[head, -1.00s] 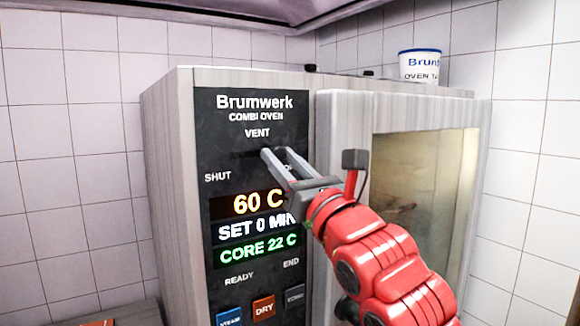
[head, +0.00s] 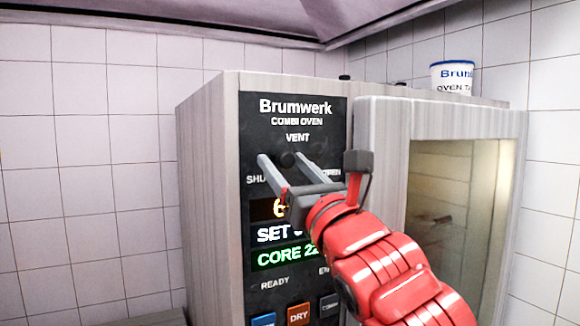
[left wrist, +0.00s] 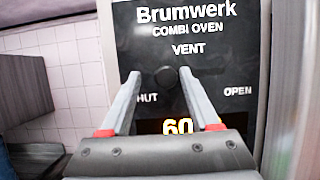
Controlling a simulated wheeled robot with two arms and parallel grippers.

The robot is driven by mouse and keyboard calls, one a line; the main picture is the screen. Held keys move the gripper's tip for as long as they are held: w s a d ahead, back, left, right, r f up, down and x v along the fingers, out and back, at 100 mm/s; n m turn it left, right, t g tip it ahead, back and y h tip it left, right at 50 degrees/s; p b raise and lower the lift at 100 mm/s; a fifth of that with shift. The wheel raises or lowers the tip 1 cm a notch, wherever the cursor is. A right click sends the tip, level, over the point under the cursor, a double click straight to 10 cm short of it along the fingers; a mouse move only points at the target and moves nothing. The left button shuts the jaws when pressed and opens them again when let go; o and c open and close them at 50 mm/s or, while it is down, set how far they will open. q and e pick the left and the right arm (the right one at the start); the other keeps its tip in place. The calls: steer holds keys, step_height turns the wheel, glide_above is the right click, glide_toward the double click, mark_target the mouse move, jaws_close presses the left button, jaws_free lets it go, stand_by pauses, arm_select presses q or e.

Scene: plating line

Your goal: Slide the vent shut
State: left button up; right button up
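The vent control is a round dark knob (head: 288,159) under the word VENT on the oven's black panel (head: 262,110). It stands a little left of the middle between the SHUT and OPEN labels. My left gripper (head: 281,160) is in front of the panel, its two grey fingers spread apart. In the left wrist view the knob (left wrist: 167,77) shows between the open fingertips (left wrist: 159,73), with gaps at both sides. I cannot tell how far the tips reach past the knob's face. The gripper partly covers the SHUT label and the displays. My right gripper is not in view.
The oven door (head: 380,150) with its glass window is right of the panel, behind my red arm. A white tub (head: 453,78) stands on top of the oven. Mode buttons (head: 299,314) are low on the panel. A hood (head: 250,12) hangs above.

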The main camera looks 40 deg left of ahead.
arm_select(q)
steer(key=shift+w+d, duration=0.1)
steer(key=shift+w, duration=0.05)
steer(key=shift+d+f, duration=0.1)
steer(key=shift+d, duration=0.05)
steer(key=b+v, duration=0.9)
steer(key=v, duration=0.8)
steer(key=shift+s, duration=0.2)
